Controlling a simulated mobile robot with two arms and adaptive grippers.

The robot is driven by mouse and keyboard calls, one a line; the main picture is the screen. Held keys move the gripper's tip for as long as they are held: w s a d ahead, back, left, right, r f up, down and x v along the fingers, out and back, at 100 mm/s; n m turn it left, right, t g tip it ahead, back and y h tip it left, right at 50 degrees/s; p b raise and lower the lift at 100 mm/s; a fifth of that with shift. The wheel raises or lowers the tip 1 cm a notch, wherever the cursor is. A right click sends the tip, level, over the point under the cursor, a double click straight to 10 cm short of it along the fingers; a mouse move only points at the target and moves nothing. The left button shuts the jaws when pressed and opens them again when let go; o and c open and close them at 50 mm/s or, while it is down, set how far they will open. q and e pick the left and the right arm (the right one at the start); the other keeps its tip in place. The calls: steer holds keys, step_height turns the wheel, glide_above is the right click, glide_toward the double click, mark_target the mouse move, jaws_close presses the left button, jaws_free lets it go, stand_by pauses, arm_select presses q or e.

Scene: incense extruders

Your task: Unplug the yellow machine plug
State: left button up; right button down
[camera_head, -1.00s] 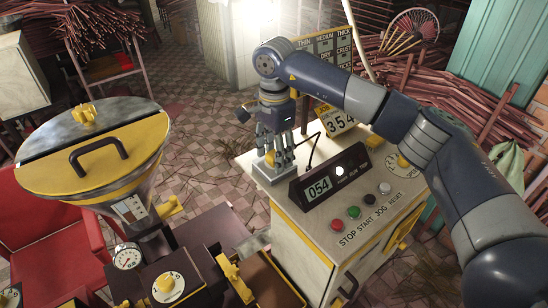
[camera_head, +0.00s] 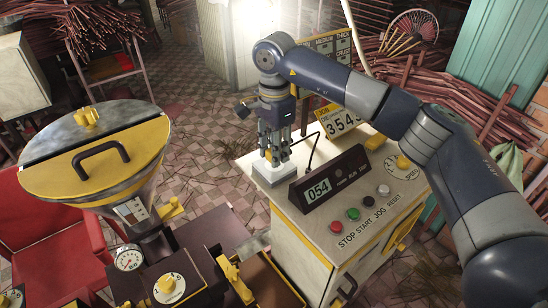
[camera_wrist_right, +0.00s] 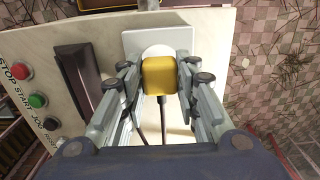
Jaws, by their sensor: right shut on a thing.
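The yellow plug (camera_wrist_right: 159,75) is between the fingers of my right gripper (camera_wrist_right: 160,80) in the wrist view, with a dark cable (camera_wrist_right: 163,118) hanging from it. The white socket box (camera_wrist_right: 158,40) is right behind the plug; I cannot tell if the plug still sits in it. In the head view my right gripper (camera_head: 275,150) points down over the socket box (camera_head: 274,174), at the far left corner of the white control cabinet (camera_head: 330,238). The fingers are shut on the plug and mostly hide it there. My left gripper is not in view.
A dark display box (camera_head: 330,180) showing 054 stands close to the right of the socket box. Buttons in several colours (camera_head: 352,213) line the cabinet's front. The yellow hopper machine (camera_head: 95,165) stands at left. Tiled floor (camera_head: 215,135) is open behind the cabinet.

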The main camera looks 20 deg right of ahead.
steer(key=shift+r+p, duration=1.1)
steer(key=shift+r, duration=1.1)
